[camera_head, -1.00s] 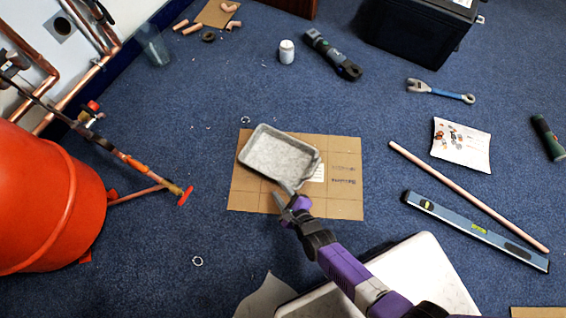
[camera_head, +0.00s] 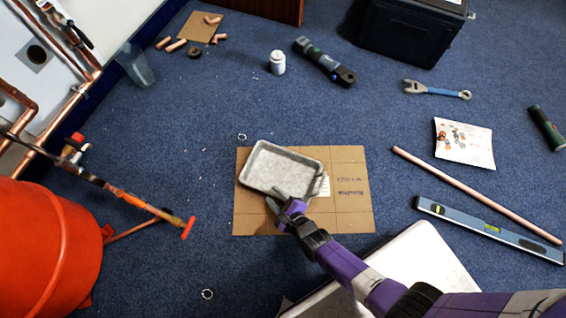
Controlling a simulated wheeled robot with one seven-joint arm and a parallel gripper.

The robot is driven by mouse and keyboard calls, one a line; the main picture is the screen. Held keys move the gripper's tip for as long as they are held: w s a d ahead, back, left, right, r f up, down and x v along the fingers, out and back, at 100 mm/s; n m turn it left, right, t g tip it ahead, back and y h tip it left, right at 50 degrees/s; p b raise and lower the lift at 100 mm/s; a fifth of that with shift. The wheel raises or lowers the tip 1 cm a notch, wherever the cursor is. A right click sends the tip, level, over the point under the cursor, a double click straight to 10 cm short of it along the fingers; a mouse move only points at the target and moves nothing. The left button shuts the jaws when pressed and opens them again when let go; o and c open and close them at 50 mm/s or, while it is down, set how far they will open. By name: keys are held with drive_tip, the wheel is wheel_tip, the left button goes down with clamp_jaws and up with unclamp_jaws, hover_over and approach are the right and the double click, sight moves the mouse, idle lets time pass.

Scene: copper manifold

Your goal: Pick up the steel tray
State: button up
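The steel tray (camera_head: 278,168) is a shallow grey rectangular pan with a raised rim. It lies on a flat piece of cardboard (camera_head: 345,205) on the blue carpet, near the middle of the head view. My gripper (camera_head: 279,201) is at the tray's near edge, with the purple arm reaching in from the lower right. The fingertips overlap the near rim in the picture. The fingers are small and partly hidden by the wrist, so I cannot tell whether they are apart or closed on the rim.
An orange cylinder (camera_head: 48,250) and copper pipework (camera_head: 75,95) stand at left. A white lidded box (camera_head: 430,255) lies under my arm. A copper pipe (camera_head: 475,194), a spirit level (camera_head: 490,229) and a printed sheet (camera_head: 464,143) lie at right. Open carpet lies left of the cardboard.

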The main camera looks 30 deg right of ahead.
clamp_jaws()
idle(1.4)
